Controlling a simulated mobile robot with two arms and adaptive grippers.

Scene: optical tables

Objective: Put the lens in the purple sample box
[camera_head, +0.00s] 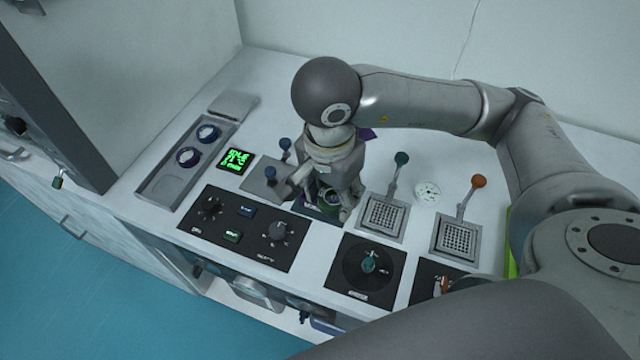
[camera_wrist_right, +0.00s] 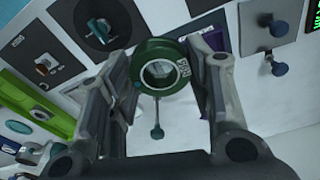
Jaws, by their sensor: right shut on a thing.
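The lens, a dark green ring mount with a round opening, shows in the right wrist view (camera_wrist_right: 152,49). My right gripper (camera_wrist_right: 163,70) has one finger on each side of the lens and is shut on it. In the head view the right gripper (camera_head: 330,200) points down over a dark panel, with the green ring of the lens (camera_head: 328,197) between its fingers. Purple also shows beside the right finger in the wrist view (camera_wrist_right: 194,68). My left gripper is not in view.
Two levers with a green knob (camera_head: 402,158) and an orange knob (camera_head: 478,181) stand right of the gripper. Blue-knobbed levers (camera_head: 285,144) stand to its left. Black dial panels (camera_head: 247,228) line the front. A lime green object (camera_head: 511,250) is at the right. The back of the table is mostly clear.

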